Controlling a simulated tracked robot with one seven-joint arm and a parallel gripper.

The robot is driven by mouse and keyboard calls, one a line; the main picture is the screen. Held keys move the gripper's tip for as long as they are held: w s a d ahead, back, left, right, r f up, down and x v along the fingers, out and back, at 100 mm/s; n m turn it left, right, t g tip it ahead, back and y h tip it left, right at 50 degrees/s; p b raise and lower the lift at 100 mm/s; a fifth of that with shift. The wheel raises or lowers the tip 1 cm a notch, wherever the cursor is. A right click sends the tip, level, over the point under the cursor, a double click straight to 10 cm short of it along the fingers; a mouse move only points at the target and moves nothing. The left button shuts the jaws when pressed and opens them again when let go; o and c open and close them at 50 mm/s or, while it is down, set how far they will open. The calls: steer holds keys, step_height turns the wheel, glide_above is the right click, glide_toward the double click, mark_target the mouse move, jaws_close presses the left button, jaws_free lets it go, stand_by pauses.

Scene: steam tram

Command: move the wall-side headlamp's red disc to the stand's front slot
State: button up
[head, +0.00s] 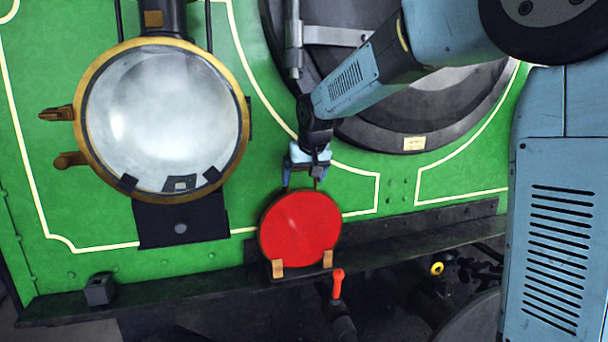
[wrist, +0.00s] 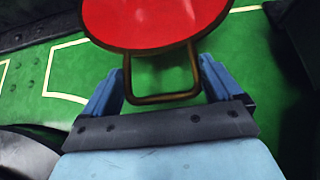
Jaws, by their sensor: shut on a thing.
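The red disc (head: 300,228) stands roughly upright below my gripper (head: 305,176), its lower edge behind two tan clips of a small dark stand (head: 303,272). I cannot tell which slot it is in, or whether it is fully seated. In the wrist view, the red disc (wrist: 155,18) has a brass loop handle (wrist: 165,97), and my gripper (wrist: 160,82) is shut on that handle. A large brass-rimmed headlamp (head: 163,120) is at the left, its glass uncovered, with dark clips at its lower rim. I cannot tell whether it is the wall-side one.
A dark ledge (head: 200,282) runs below the green front plate (head: 100,218). A small dark block (head: 99,290) sits on it at the left. An orange-red handle (head: 338,283) rises close to the stand's right side. The round smokebox door (head: 440,105) is behind my arm.

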steer(key=shift+f, duration=0.15)
steer(key=o, duration=1.4)
steer(key=shift+r, duration=3)
